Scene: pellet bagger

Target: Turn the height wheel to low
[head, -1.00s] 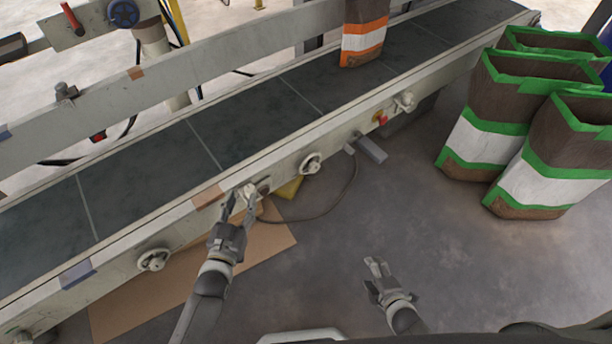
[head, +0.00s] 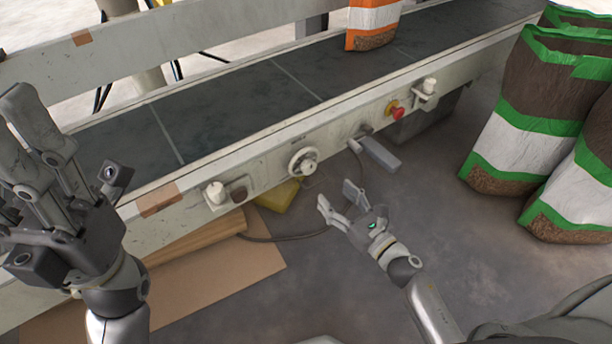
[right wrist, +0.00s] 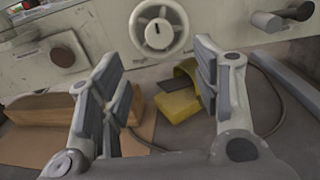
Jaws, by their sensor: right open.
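The height wheel (head: 303,162) appears to be the white round wheel on the conveyor's side rail, below a small unreadable label. In the right wrist view the wheel (right wrist: 158,27) is near the top centre, a short dark mark on its hub. My right gripper (head: 336,198) is open and empty, below and in front of the wheel, not touching it. In the right wrist view its two fingers stand apart below the wheel. My left gripper (head: 70,140) is large at the left of the head view, its fingers apart and empty, clear of the wheel.
Along the rail are a white knob (head: 216,193), a red button (head: 395,111) and another white fitting (head: 427,92). An orange-banded bag (head: 372,22) stands on the belt (head: 240,105). Green-edged bags (head: 522,110) stand at right. A yellow object (head: 278,195) and cardboard (head: 215,275) lie below.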

